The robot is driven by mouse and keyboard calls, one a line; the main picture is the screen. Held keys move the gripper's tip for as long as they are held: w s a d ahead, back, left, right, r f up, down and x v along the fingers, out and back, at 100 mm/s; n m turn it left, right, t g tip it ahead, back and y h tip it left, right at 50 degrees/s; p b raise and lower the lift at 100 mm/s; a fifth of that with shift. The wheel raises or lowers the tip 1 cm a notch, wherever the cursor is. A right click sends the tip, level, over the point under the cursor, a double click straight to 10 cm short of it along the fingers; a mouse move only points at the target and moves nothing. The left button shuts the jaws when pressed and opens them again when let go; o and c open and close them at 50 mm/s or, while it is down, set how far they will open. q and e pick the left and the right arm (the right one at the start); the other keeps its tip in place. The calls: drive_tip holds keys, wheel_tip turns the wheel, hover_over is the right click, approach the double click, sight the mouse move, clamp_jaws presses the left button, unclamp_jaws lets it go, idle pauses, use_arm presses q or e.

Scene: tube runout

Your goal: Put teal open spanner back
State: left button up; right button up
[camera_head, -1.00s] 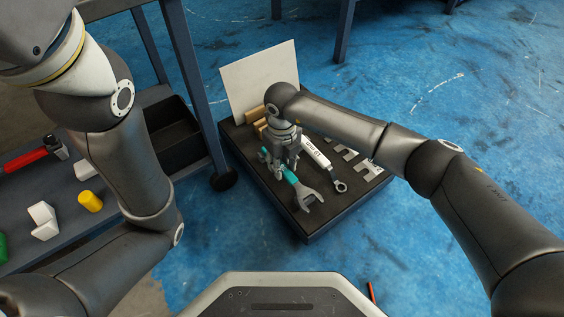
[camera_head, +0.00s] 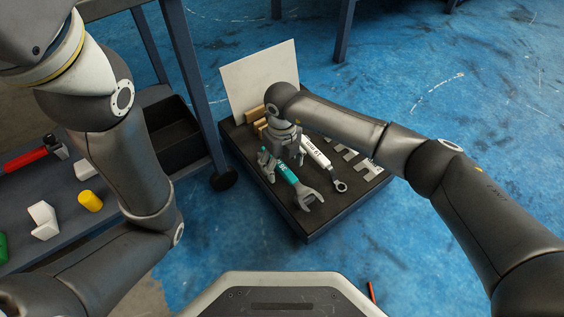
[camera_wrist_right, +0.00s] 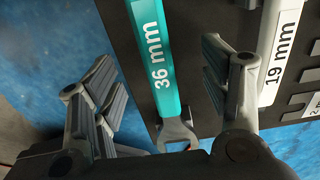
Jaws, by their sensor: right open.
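The teal open spanner (camera_head: 288,175) lies on the dark tool tray (camera_head: 308,233), its grey open jaw pointing toward me. It is marked 36 mm in the right wrist view (camera_wrist_right: 159,62). My right gripper (camera_head: 281,164) is above the tray with its fingers spread on either side of the teal handle. In the right wrist view, the gripper (camera_wrist_right: 165,85) is open, with gaps between both fingers and the handle. The far end of the spanner is hidden under the gripper. I cannot tell whether the spanner sits fully in a recess. My left gripper is out of view.
A white 19 mm spanner (camera_head: 316,153) lies close to the right of the teal one. Grey metal pieces (camera_head: 368,170) sit on the tray's right part, and a white panel (camera_head: 258,80) stands at its back. A blue cart (camera_head: 200,90) stands close to the left.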

drive_tip(key=shift+r, duration=0.1)
drive_tip(key=shift+r+p, duration=2.7)
drive_tip(key=shift+r, duration=0.25)
drive_tip(key=shift+w+r, duration=0.1)
drive_tip(key=shift+r, duration=0.35)
wheel_tip(320, 180, up, 11)
